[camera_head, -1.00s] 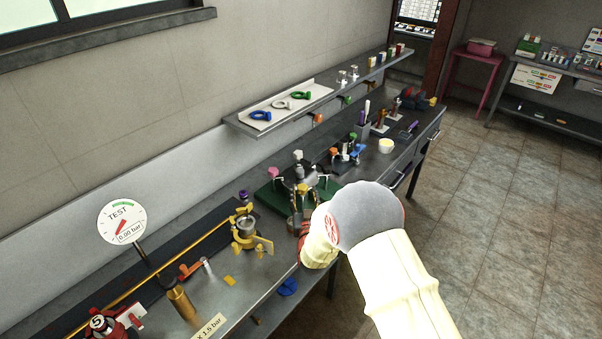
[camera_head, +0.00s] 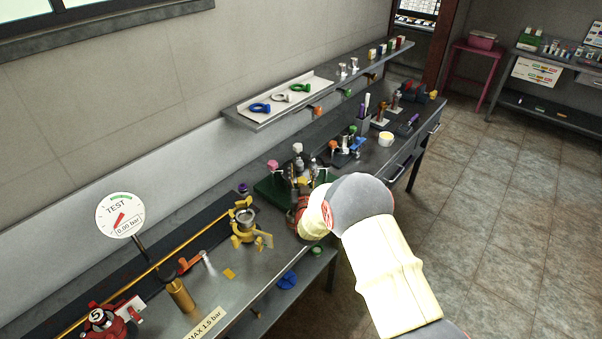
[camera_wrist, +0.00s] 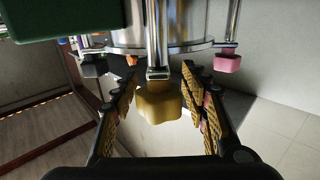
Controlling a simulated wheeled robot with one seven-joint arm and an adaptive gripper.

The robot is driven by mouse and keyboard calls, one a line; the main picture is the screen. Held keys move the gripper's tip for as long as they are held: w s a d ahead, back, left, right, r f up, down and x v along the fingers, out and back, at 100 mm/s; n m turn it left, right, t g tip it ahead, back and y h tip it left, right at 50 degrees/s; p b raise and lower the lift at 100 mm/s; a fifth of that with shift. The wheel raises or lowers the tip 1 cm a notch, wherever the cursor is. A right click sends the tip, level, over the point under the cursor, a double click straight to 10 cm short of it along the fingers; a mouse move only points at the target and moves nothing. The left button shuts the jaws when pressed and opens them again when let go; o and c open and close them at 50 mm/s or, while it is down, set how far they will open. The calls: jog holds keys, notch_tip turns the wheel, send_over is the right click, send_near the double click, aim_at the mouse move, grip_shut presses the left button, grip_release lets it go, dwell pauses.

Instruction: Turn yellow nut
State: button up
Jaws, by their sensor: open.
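The yellow nut (camera_wrist: 160,105) is a blocky knob at the end of a metal rod in the wrist view. My gripper (camera_wrist: 160,76) is open, with one ridged finger on each side of the nut. The nut sits between the fingers, and I see no clear contact. The fixture on the green base (camera_head: 268,191), with several coloured knobs, stands just beyond my arm there. I cannot tell for sure which knob is the yellow nut in that view.
A green block (camera_wrist: 48,18) fills the upper left. In the head view, a yellow clamp fitting (camera_head: 245,226) and a test gauge (camera_head: 120,215) stand on the left bench.

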jog(key=shift+c, duration=1)
grip_shut()
